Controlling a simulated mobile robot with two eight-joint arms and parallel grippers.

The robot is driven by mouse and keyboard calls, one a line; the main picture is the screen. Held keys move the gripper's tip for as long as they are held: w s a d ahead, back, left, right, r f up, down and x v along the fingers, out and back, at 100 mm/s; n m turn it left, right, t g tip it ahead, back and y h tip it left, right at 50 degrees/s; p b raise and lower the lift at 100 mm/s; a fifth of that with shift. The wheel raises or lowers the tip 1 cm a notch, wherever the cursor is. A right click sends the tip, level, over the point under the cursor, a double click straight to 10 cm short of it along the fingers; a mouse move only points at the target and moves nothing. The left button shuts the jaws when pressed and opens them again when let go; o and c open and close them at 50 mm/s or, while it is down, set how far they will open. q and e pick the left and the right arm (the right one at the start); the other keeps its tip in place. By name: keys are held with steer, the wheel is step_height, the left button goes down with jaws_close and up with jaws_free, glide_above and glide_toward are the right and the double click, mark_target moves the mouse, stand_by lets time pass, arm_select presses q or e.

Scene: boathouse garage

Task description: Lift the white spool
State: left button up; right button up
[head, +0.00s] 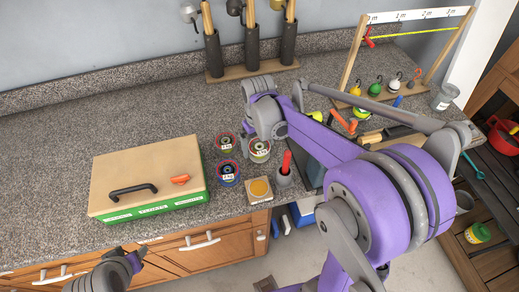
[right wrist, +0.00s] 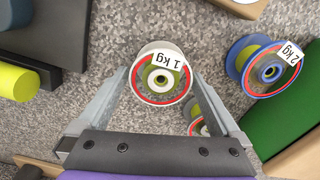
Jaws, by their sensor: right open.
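The white spool (right wrist: 147,55), labelled 1 kg with a red and green face, stands on the granite counter.
A blue 2 kg spool (head: 229,179) and a red-rimmed spool (head: 226,149) stand just left of the white one. A green box with a wooden lid (head: 145,170) lies left.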

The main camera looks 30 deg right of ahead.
steer(key=c, duration=1.2)
